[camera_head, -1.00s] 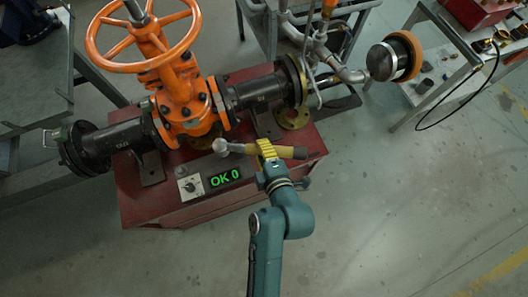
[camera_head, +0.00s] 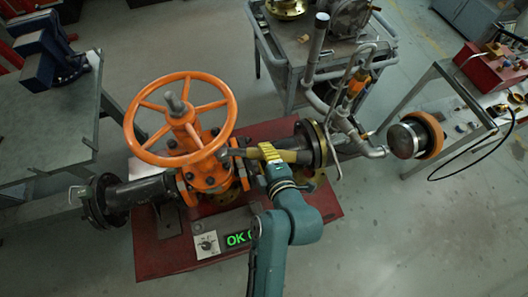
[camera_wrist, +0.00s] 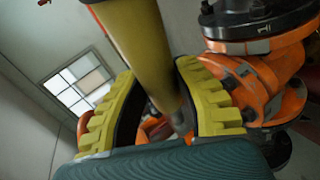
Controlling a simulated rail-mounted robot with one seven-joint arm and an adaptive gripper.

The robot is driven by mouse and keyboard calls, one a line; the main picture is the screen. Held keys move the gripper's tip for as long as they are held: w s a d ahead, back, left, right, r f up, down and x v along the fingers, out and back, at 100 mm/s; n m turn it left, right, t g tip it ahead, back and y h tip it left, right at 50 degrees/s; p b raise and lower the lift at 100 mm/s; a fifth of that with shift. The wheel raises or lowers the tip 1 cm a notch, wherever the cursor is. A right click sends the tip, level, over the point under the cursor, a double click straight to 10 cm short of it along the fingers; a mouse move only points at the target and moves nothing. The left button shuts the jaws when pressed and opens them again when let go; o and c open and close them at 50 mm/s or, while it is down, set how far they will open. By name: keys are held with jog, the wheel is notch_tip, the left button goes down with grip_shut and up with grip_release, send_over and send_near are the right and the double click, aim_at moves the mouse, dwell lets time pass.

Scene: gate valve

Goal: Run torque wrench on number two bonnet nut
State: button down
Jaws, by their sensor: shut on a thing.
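The orange gate valve (camera_head: 205,172) stands on a red stand, with its orange handwheel (camera_head: 222,92) on top. My gripper (camera_head: 270,153) is shut on the yellow handle of the torque wrench (camera_head: 290,156). The wrench's grey head end (camera_head: 232,152) points left and overlaps the right side of the valve's bonnet; I cannot tell if it touches a nut. In the wrist view the yellow handle (camera_wrist: 140,45) runs between my gripper's ribbed yellow fingers (camera_wrist: 160,100). The orange bonnet (camera_wrist: 265,75) is close behind the right finger. The number two nut cannot be singled out.
The red stand (camera_head: 160,255) carries a knob box (camera_head: 206,244) and a green "OK" display (camera_head: 238,239), partly hidden by my arm. Black pipe flanges (camera_head: 105,200) flank the valve. A grey cart (camera_head: 290,70) stands behind, a bench (camera_head: 50,130) left. Floor is clear at front right.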

jog(key=shift+r, duration=0.3)
jog(key=shift+w+f+b, duration=0.1)
jog(key=shift+f+b, duration=1.7)
jog(key=shift+f, duration=0.15)
jog(key=shift+f+b, duration=1.55)
jog(key=shift+f, duration=0.05)
jog(key=shift+f+b, duration=0.7)
jog(key=shift+b, duration=0.1)
dwell(0.5)
jog(key=shift+r, duration=0.45)
dwell(0.9)
